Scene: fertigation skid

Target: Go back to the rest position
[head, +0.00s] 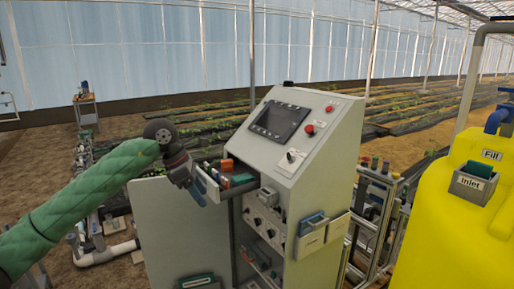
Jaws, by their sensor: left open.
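My left arm comes in from the left in a green quilted sleeve. My left gripper (190,182) is at the left side of the grey control cabinet (325,165), beside a small open tray (213,188). The tray holds small orange and green items (238,180). The gripper is small and dark here; I see nothing held in it, and I cannot tell whether it touches the tray's edge. My right gripper is not in the picture.
The cabinet has a sloped panel with a dark screen (279,121) and red buttons. A yellow tank (450,235) with an inlet box (472,187) stands at the right. White pipes (107,252) run low at the left. Planted rows lie behind.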

